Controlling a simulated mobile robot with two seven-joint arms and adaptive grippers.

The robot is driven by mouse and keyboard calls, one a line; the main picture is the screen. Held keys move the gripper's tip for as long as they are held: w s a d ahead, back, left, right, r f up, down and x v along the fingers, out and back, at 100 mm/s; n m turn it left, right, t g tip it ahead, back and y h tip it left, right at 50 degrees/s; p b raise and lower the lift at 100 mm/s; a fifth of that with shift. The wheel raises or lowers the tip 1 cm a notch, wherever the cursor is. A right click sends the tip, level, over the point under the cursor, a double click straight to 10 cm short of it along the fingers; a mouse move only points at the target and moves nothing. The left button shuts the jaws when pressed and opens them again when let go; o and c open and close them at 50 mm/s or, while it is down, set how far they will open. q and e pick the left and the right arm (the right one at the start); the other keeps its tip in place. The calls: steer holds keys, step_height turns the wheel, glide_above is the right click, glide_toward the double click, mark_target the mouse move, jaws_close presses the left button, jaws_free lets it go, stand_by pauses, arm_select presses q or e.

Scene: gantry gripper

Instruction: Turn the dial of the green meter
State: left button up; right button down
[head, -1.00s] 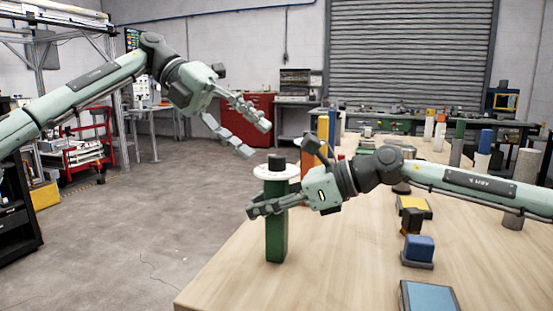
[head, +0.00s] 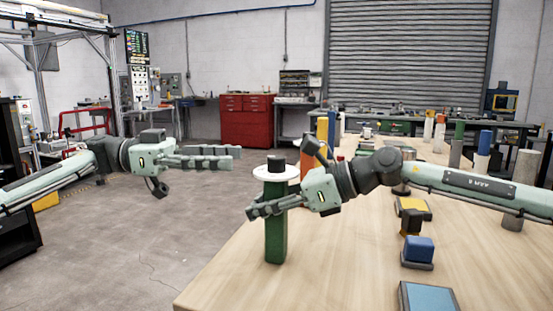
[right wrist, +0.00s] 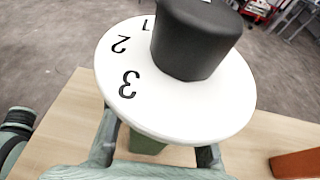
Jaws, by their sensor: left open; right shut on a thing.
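The green meter (head: 275,240) is an upright green post near the table's left edge. A white dial plate (head: 262,174) and a black knob (head: 276,164) sit on top. In the right wrist view the plate (right wrist: 185,112) shows the numerals 1, 2 and 3 beside the knob (right wrist: 194,42). My right gripper (head: 264,208) is shut on the post just below the plate; its fingers (right wrist: 157,150) show on both sides under the plate. My left gripper (head: 232,157) is open and empty, left of the knob and about level with it, fingers pointing right.
The wooden table (head: 330,270) holds a blue block on a base (head: 420,250), a light blue panel (head: 428,297), a yellow-topped item (head: 412,205) and several coloured posts at the back. A red cabinet (head: 247,120) stands behind. Floor space left of the table is open.

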mark_target(276, 157)
arm_select(q)
steer(key=d, duration=0.6)
steer(key=s+d, duration=0.1)
steer(key=d, duration=0.2)
steer(key=shift+d, duration=0.35)
steer(key=shift+c, duration=0.2)
jaws_close()
